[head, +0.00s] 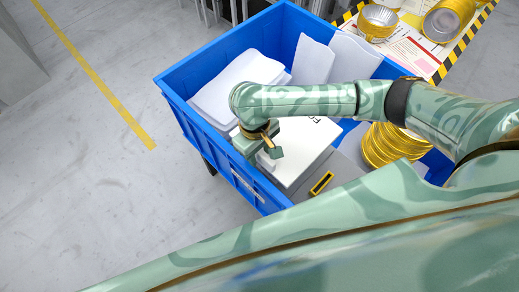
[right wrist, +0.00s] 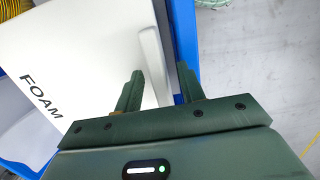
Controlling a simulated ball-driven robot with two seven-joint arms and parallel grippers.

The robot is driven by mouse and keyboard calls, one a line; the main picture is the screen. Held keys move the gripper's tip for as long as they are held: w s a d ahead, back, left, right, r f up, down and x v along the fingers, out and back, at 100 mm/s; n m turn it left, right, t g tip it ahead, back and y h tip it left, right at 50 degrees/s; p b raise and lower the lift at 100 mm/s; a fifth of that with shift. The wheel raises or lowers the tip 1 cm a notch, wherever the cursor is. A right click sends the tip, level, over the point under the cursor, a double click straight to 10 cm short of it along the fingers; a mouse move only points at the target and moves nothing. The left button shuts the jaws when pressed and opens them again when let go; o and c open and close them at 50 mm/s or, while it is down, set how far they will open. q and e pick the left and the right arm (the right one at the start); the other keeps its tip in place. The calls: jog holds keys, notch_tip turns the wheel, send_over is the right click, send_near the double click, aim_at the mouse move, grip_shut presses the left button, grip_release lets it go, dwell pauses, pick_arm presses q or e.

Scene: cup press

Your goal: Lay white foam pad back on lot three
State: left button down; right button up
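A white box or block marked FOAM (right wrist: 70,70) lies in the blue bin; in the head view its pale top (head: 302,150) shows under my right arm. A raised white strip (right wrist: 152,58) runs along its edge by my fingers. My right gripper (head: 268,150) is at the bin's near left part, over the white block's edge. My left gripper is not in view.
The blue bin (head: 180,105) has raised walls around the pads. A stack of gold rings (head: 388,146) stands at its right, partly behind my arm. A bench with gold cans (head: 447,20) and papers is at the upper right. The floor at left is clear.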

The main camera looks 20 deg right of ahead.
notch_tip(320, 180, up, 16)
jog(key=w+p, duration=0.1)
jog(key=p, duration=0.6)
jog(key=shift+w+a+p, duration=0.3)
jog(key=shift+w+a, duration=0.1)
jog(key=shift+s, duration=0.1)
